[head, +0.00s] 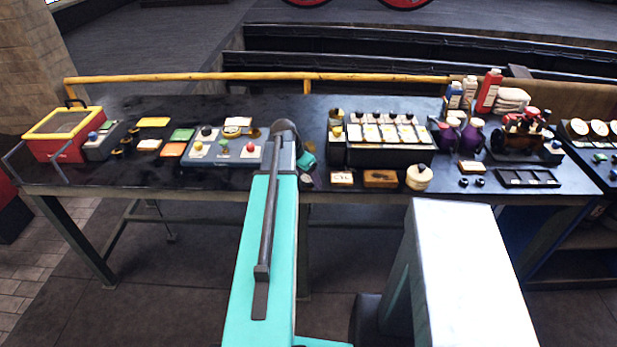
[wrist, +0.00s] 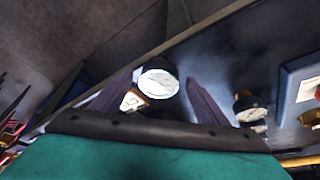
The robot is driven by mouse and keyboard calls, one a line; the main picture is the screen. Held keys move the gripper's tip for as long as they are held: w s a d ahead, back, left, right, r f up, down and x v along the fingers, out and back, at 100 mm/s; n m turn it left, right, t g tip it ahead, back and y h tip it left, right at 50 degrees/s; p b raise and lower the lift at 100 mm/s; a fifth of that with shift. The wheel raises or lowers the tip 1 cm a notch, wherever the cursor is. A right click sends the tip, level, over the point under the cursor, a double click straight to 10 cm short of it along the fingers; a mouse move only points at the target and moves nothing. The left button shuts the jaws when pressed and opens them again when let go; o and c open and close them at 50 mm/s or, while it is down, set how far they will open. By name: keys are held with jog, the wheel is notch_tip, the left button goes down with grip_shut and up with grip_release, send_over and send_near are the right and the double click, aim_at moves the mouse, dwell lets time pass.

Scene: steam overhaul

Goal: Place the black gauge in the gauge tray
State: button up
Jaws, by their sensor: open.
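In the wrist view my gripper (wrist: 160,77) is open, with one dark finger on each side of a round white-faced gauge (wrist: 158,83). The gauge's rim looks dark, and I cannot tell whether either finger touches it. In the head view my teal gripper (head: 307,160) is low over the bench's middle, its fingers mostly hidden. A dark tray (head: 577,143) with round white-faced discs at the far right looks like the gauge tray, but I cannot be sure.
A brass item (wrist: 132,100) lies close beside the gauge, and a brass-rimmed gauge (wrist: 249,106) is farther right. A blue-grey board (head: 192,160) with coloured knobs is left of my arm. A card rack (head: 385,155), bottles (head: 488,90) and a black compartment tray (head: 527,178) crowd the right.

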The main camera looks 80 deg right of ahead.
jog(key=shift+x, duration=0.75)
jog(key=shift+c, duration=0.4)
jog(key=shift+w, duration=0.1)
jog(key=c, duration=1.3)
jog(key=shift+r, duration=0.25)
